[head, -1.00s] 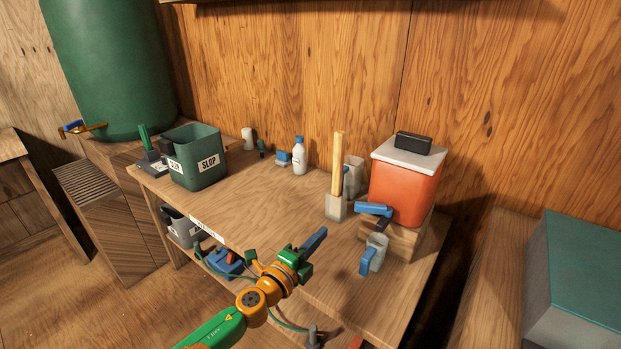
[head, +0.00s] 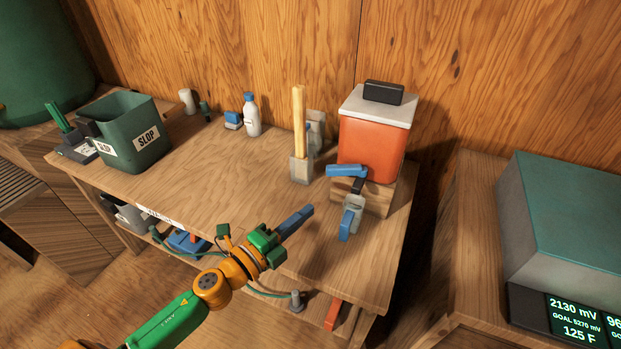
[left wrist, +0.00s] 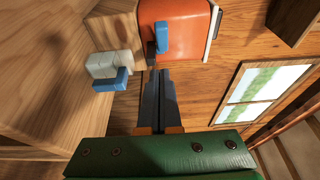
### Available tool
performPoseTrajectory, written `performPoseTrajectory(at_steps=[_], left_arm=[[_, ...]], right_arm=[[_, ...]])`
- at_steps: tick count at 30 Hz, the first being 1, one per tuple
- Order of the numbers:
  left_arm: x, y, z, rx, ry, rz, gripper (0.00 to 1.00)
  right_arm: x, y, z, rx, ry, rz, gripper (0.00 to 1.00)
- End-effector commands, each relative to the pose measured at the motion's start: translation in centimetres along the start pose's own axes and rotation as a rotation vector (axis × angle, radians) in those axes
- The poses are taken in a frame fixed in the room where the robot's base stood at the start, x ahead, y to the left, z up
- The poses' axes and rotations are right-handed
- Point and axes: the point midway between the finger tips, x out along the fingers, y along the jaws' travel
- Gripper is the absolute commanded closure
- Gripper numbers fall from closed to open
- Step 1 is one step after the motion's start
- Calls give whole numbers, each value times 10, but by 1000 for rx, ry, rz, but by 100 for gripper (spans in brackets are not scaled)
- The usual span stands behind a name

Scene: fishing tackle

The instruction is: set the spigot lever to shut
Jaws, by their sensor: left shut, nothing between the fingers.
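The orange cooler (head: 370,148) with a white lid stands on a wooden block at the right end of the workbench. Its blue spigot lever (head: 346,170) points left in the head view, above a dark spigot (head: 358,185). A grey mug (head: 354,212) with a blue handle stands below the spigot. My left gripper (head: 309,210) is shut and empty, in front of the cooler and to the left of the mug. In the left wrist view, its fingers (left wrist: 160,76) point toward the orange cooler (left wrist: 185,22), with the blue lever (left wrist: 162,38) just beyond the tips. My right gripper is out of view.
A wooden stick in a grey holder (head: 301,170) stands left of the cooler. A white bottle (head: 252,118) and the green SLOP bin (head: 132,140) stand farther left. The middle of the workbench (head: 215,170) is clear. A teal-topped box with a screen (head: 575,318) is at right.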

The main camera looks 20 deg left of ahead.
Motion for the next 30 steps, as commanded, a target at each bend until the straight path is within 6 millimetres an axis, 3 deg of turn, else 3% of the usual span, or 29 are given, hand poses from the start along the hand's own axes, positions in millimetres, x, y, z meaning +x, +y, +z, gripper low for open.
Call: performPoseTrajectory(at_steps=[8, 12, 18, 30], left_arm=[[62, -3, 1, 1, -3, -2, 100], [79, 0, 16, 3, -4, -1, 100], [91, 0, 28, 0, -2, 0, 100], [94, 2, 32, 3, 7, 1, 100]], right_arm=[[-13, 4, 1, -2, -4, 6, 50], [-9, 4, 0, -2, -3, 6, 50], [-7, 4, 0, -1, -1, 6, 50], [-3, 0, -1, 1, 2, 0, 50]])
